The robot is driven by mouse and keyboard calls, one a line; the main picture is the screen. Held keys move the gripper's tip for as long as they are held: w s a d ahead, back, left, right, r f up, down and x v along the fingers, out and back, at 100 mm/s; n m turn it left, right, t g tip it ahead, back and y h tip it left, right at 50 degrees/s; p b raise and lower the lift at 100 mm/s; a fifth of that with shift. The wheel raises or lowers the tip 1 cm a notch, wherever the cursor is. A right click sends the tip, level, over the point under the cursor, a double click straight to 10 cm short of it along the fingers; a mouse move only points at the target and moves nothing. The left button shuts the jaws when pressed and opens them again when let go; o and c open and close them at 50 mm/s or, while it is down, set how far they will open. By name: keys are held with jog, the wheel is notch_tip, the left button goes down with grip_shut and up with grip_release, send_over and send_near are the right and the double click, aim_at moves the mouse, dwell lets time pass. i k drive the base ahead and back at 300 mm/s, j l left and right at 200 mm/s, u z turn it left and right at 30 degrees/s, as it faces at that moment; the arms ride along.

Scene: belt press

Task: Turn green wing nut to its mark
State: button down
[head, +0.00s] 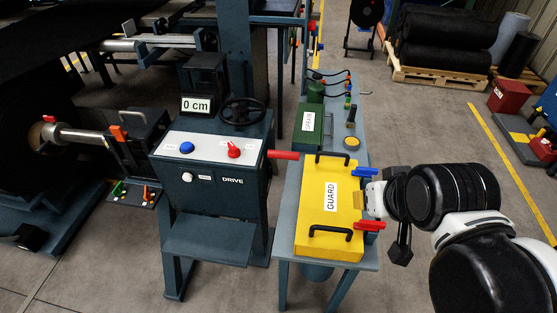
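My gripper (355,198) is at the right edge of the yellow box marked GUARD (314,222). Its blue finger and red finger are spread wide apart, with nothing seen held between them. The fingertips reach over the box's right edge; I cannot tell whether they touch it. A small green part (118,188) stands on the little shelf at the left, beside an orange-red part (147,194). It may be the green wing nut, but it is too small to make out its shape or any mark. My gripper is far from it.
The DRIVE cabinet (232,200) with a handwheel (243,111) stands between the shelf and the guard. A red bar (283,155) sticks out from its right side. The guard lies on a grey bench (284,226). A loaded pallet (440,80) stands at the back right.

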aim_at(120, 190)
jog(key=u, duration=1.6)
